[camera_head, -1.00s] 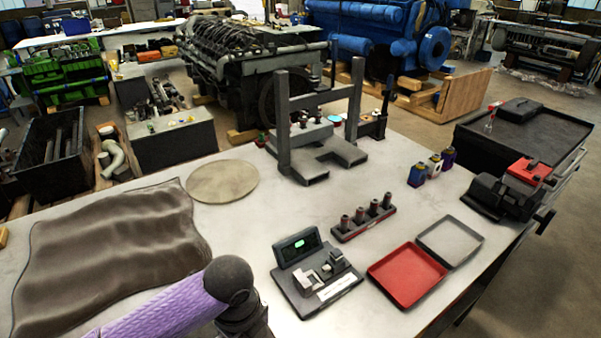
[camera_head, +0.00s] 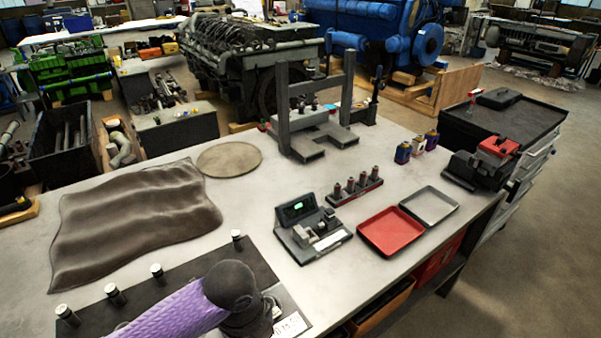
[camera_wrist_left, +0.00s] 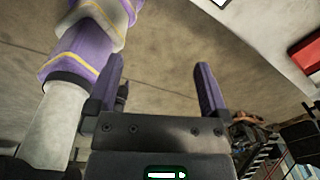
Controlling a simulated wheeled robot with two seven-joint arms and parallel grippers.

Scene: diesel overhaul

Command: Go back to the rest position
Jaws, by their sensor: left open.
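My left gripper (camera_wrist_left: 160,88) shows in the left wrist view with its two purple-tipped fingers spread apart and nothing between them. A beige-brown surface lies behind it, and a purple and white arm part is at the left of that view. In the head view, one of my arms, with a purple sleeve and a dark round joint, reaches over the front of the workbench (camera_head: 228,217). Its gripper is not visible there. My right gripper is in neither view.
Near my arm lies a dark plate (camera_head: 185,272) with several small upright cylinders. The bench also holds a brown mat (camera_head: 140,215), a grey press frame (camera_head: 283,110), a gauge unit (camera_head: 313,235), a red tray (camera_head: 390,231) and a grey tray (camera_head: 429,205).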

